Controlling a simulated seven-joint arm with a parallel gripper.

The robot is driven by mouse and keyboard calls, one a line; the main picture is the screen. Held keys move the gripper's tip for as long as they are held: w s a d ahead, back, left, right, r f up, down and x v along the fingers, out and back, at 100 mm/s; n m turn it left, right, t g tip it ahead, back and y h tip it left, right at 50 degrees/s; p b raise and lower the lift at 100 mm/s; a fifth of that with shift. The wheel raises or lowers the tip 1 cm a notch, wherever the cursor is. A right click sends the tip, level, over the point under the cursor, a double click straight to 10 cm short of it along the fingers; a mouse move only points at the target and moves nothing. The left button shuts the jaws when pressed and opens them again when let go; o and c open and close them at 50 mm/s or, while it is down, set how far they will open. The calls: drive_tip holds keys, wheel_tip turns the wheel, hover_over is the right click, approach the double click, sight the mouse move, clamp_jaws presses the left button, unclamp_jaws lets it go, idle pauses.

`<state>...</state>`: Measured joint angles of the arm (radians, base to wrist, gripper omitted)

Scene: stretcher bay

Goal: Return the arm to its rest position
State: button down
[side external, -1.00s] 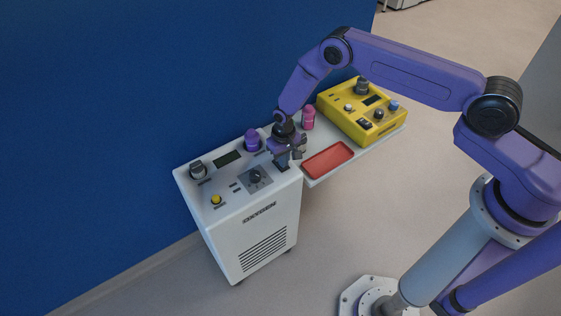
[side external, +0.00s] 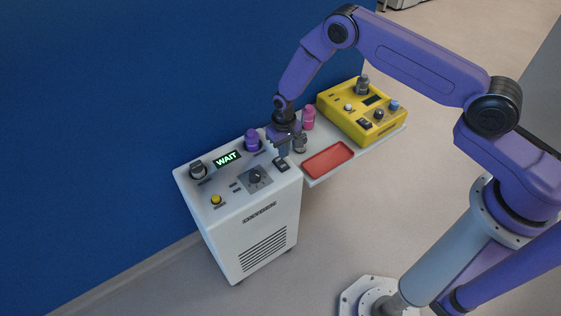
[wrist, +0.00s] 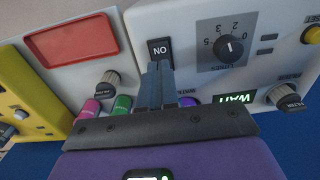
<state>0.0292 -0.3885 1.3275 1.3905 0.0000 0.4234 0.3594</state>
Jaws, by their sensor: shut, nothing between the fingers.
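My gripper (side external: 281,149) is above the back right part of the white oxygen machine (side external: 225,222), close to a black rocker switch (side external: 281,164). In the wrist view my gripper's fingers (wrist: 158,72) are together, with nothing between them, just beside the switch (wrist: 160,52), which reads "NO" in this view. The machine's display (side external: 228,158) is lit green and reads "WAIT". My arm reaches in from the right, bent high at the elbow. I cannot tell whether the fingertips touch the switch.
A purple bottle or knob (side external: 252,140) stands near the display. A blue wall (side external: 120,90) is close behind.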

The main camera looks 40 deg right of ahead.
drive_tip(key=shift+r, duration=1.05)
drive_tip(key=s+a+r+n, duration=0.25)
drive_tip(key=s+r, duration=0.35)
drive_tip(key=r, duration=0.4)
drive_tip(key=s+a+r+n, duration=0.1)
drive_tip(key=s+r+n, duration=0.2)
drive_tip(key=s+r, duration=0.55)
drive_tip(key=s+d+r+n, duration=0.3)
drive_tip(key=s+d+r, duration=0.3)
drive_tip(key=s, duration=0.5)
drive_tip(key=s+d+r+n, duration=0.4)
drive_tip(key=s+d+r, duration=0.2)
drive_tip(key=s, duration=0.5)
drive_tip(key=shift+s+d+r, duration=0.15)
drive_tip(key=shift+d+r, duration=0.2)
drive_tip(key=shift+r, duration=0.35)
